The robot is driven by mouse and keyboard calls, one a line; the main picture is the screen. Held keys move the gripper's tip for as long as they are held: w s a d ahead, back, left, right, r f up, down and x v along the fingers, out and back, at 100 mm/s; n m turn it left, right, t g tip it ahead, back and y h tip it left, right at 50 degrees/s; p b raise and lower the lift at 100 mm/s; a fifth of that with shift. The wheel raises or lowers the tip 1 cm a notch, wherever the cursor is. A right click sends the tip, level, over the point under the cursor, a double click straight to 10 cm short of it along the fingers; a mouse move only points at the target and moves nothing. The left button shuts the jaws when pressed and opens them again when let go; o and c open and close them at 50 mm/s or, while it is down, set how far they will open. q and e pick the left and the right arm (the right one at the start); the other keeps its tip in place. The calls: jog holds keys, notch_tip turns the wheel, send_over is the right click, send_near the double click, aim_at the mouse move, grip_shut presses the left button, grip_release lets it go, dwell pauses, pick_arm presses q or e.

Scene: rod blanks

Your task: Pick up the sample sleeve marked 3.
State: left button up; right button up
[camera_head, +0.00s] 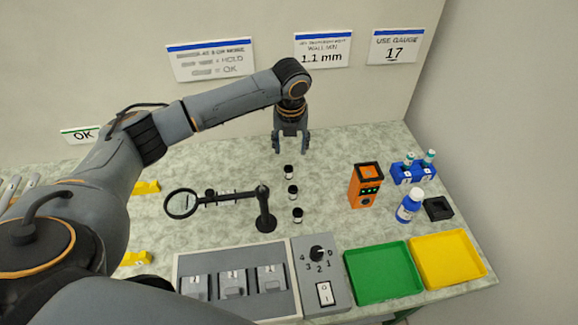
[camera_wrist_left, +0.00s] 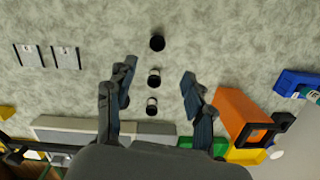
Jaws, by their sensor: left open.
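My left gripper (camera_head: 291,147) is open and empty, pointing down just beyond the far sleeve. In the left wrist view its fingers (camera_wrist_left: 159,72) are spread on either side of the row. My right gripper is not in view.
A magnifier (camera_head: 265,210) stands left of the row. An orange device (camera_head: 364,186), blue rack (camera_head: 411,174) and blue-white bottle (camera_head: 409,206) are right. Green (camera_head: 384,275) and yellow (camera_head: 446,262) trays and a dial box (camera_head: 320,274) are in front. Two pale marked pieces (camera_wrist_left: 47,57) lie left.

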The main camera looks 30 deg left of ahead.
pick_arm(q)
send_over(289, 172)
notch_tip(289, 172, down, 5)
jog(key=shift+w+f+p, duration=0.2)
jog(key=shift+w+p, duration=0.15)
jog(key=shift+w+a+f+p, duration=0.1)
jog(key=shift+f+p, duration=0.1)
jog(key=shift+f, duration=0.6)
jog(key=shift+w+a+f+p, duration=0.1)
jog(key=shift+a+f+p, duration=0.1)
jog(key=shift+f, duration=0.55)
jog(key=shift+a+f+p, duration=0.1)
jog(key=shift+f+p, duration=0.1)
jog(key=shift+f, duration=0.6)
jog(key=c, duration=0.9)
